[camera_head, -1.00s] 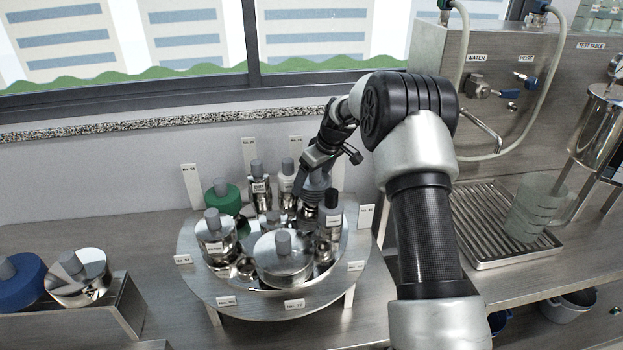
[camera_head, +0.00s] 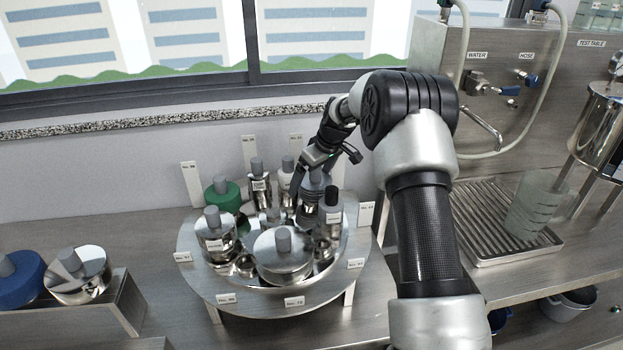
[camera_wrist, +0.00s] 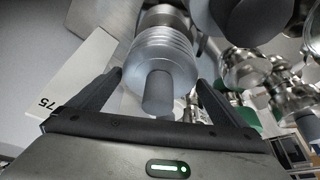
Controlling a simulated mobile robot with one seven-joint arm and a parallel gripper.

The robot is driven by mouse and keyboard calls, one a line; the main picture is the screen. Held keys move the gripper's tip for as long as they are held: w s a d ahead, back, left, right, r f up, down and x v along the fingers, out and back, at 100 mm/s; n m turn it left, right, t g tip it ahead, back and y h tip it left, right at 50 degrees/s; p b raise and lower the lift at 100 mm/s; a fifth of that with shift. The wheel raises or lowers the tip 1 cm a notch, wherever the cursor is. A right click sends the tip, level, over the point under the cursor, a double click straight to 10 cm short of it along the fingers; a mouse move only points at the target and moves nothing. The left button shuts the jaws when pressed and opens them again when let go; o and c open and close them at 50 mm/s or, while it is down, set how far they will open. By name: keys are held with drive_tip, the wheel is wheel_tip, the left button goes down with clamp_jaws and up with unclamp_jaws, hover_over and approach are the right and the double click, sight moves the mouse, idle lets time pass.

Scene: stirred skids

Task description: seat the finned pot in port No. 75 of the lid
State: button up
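The finned pot (camera_head: 317,187), pale blue-grey with ribs and a grey knob, stands upright at the back right of the round steel lid (camera_head: 200,274). In the wrist view the finned pot (camera_wrist: 180,60) is directly ahead, its knob between my fingers. My gripper (camera_wrist: 158,80) is open, with a gap on each side of the knob. In the head view my gripper (camera_head: 309,193) reaches down around the pot from behind. A white tag reading 75 (camera_wrist: 75,82) is beside the pot in the wrist view. The pot's base and port are hidden, so I cannot tell how deep it sits.
A green pot (camera_head: 222,197), a large steel pot (camera_head: 283,262) and a dark-capped bottle (camera_head: 331,222) crowd the lid near my gripper. More pots, one a blue pot (camera_head: 18,278), stand on the left. A drain tray (camera_head: 500,245) is at right.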

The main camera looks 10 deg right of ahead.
drive_tip(key=shift+d, duration=0.15)
drive_tip(key=shift+d+r, duration=0.1)
drive_tip(key=shift+r, duration=0.25)
drive_tip(key=p+v, duration=0.1)
drive_tip(key=v, duration=1.5)
drive_tip(key=shift+s+r, duration=0.25)
drive_tip(key=shift+r, duration=0.05)
